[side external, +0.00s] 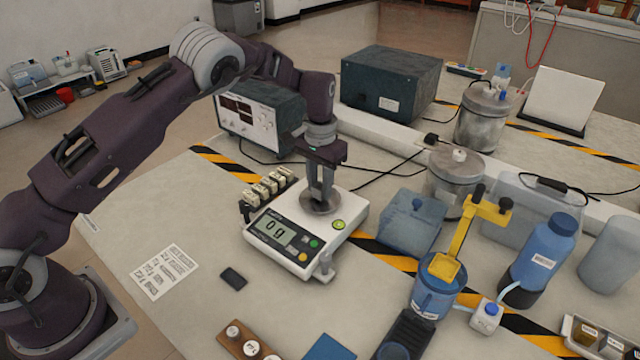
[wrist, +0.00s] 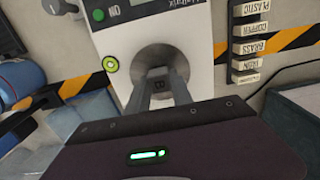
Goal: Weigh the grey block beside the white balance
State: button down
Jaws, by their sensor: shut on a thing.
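The white balance (side external: 305,235) stands on the bench with its round metal pan (side external: 306,203), and its display reads 0 g. My gripper (side external: 322,196) points down over the pan. In the wrist view its fingers (wrist: 160,92) are shut on a small grey block (wrist: 158,84), mostly hidden between them. The pan (wrist: 150,62) is right behind the block there. I cannot tell whether the block touches the pan.
Labelled sample blocks (side external: 267,188) stand in a rack left of the balance. A small dark flat item (side external: 232,278) and a printed sheet (side external: 163,271) lie in front. A blue jug (side external: 436,297), a bottle (side external: 545,255) and metal vessels (side external: 455,180) crowd the right.

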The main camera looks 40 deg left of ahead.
jog(key=shift+f, duration=0.25)
jog(key=c, duration=1.1)
grip_release()
jog(key=shift+o, duration=0.4)
jog(key=o, duration=0.3)
jog(key=shift+r, duration=4)
